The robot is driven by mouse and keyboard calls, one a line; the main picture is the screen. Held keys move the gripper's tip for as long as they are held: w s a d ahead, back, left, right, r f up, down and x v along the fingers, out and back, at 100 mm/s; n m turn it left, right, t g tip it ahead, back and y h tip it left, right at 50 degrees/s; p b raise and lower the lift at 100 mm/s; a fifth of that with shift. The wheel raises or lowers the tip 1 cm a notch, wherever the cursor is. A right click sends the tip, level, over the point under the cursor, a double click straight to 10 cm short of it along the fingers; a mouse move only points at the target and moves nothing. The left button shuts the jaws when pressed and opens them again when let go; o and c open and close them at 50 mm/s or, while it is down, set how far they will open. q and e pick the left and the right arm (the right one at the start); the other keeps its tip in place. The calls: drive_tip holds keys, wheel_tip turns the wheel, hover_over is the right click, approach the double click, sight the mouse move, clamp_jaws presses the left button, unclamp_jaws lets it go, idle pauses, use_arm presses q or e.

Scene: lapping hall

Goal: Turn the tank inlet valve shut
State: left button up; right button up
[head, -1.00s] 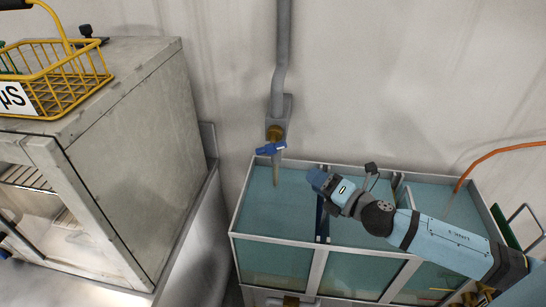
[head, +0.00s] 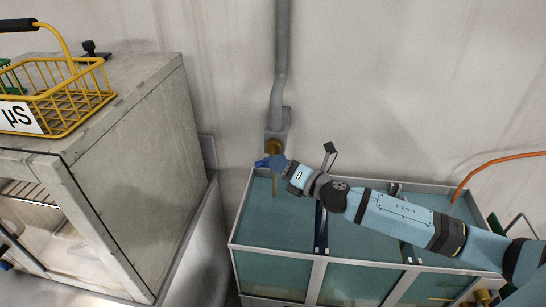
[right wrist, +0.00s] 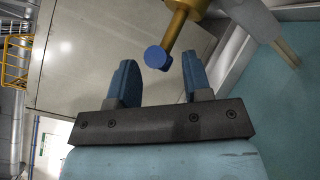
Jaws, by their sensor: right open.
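The tank inlet valve has a brass body (head: 273,146) at the foot of the grey wall pipe and a blue handle (head: 262,163) that sticks out to the left. My right gripper (head: 277,163) is at the valve and hides part of the handle. In the right wrist view the jaws (right wrist: 160,78) are open. The round blue handle end (right wrist: 156,57) shows between and just beyond the fingertips, below the brass body (right wrist: 181,22). I cannot tell whether a finger touches it. The framed tank (head: 300,256) with teal water stands below. My left gripper is not seen.
A grey pipe (head: 281,60) runs down the wall to the valve. A metal cabinet (head: 135,150) stands to the left, with a yellow wire basket (head: 62,90) on top. An orange hose (head: 490,165) enters the tank at the right.

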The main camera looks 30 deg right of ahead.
drive_tip(key=shift+x, duration=1.65)
